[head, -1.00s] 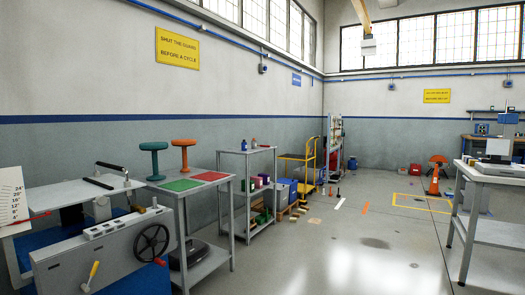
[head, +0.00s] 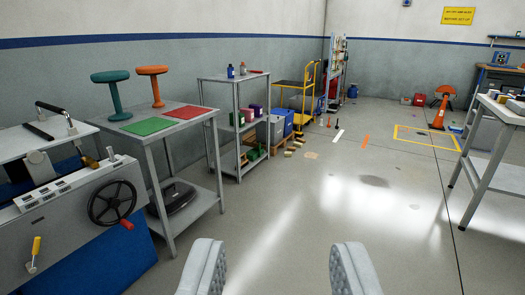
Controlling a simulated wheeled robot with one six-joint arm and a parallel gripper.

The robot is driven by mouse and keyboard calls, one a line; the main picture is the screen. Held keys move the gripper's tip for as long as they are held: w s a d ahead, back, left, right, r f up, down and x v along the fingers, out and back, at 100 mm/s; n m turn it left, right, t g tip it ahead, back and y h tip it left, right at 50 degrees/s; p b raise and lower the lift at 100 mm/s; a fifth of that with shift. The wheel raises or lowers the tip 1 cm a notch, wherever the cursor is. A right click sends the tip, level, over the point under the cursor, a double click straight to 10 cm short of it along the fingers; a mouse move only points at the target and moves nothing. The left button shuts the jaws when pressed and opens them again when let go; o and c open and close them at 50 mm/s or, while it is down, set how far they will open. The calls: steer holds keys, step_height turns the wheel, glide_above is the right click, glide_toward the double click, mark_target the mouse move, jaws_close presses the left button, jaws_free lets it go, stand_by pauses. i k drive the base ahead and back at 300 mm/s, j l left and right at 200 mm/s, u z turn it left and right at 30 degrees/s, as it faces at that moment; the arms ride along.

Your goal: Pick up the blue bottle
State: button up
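A small blue bottle (head: 230,71) stands upright on the top shelf of a grey metal rack (head: 234,82), left of centre and some way off. A pale bottle (head: 242,69) stands close to its right. My gripper (head: 275,275) shows at the bottom edge, its two grey fingers wide apart with only floor between them. It is open and empty, far from the blue bottle.
A grey table (head: 166,125) with a green and a red mat and two stools stands nearer on the left. A machine with a handwheel (head: 112,203) is at far left. A white-topped table (head: 500,108) is at right. The middle floor is clear.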

mark_target(231, 70)
steer(key=i, duration=3.75)
steer(key=i+l+u, duration=0.15)
steer(key=i, duration=0.55)
steer(key=i+l+u, duration=0.2)
steer(key=i, duration=0.5)
steer(key=j, duration=0.1)
